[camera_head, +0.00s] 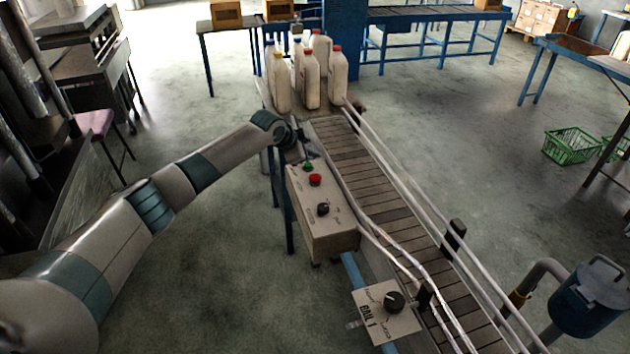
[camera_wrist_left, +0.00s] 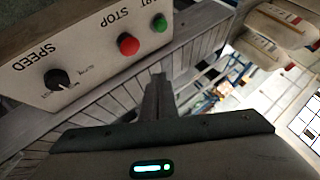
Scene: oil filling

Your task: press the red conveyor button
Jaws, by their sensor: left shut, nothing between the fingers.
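The red button (camera_head: 315,180) is on the sloped face of the control box (camera_head: 308,193), between the green button (camera_head: 308,165) and the black speed knob (camera_head: 323,209). In the left wrist view the red button (camera_wrist_left: 129,44) shows under the word STOP, with the green button (camera_wrist_left: 160,23) to its right. My left gripper (camera_head: 306,151) is at the far end of the box, just beyond the green button. Its fingers (camera_wrist_left: 158,82) are shut and empty, and look apart from the red button. My right gripper is not in view.
The slatted conveyor (camera_head: 375,185) with metal rails runs beside the box. Several white bottles (camera_head: 310,78) with coloured caps stand at its far end. A second panel with a black knob (camera_head: 394,301) is nearer. A blue tank (camera_head: 592,298) stands at the right.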

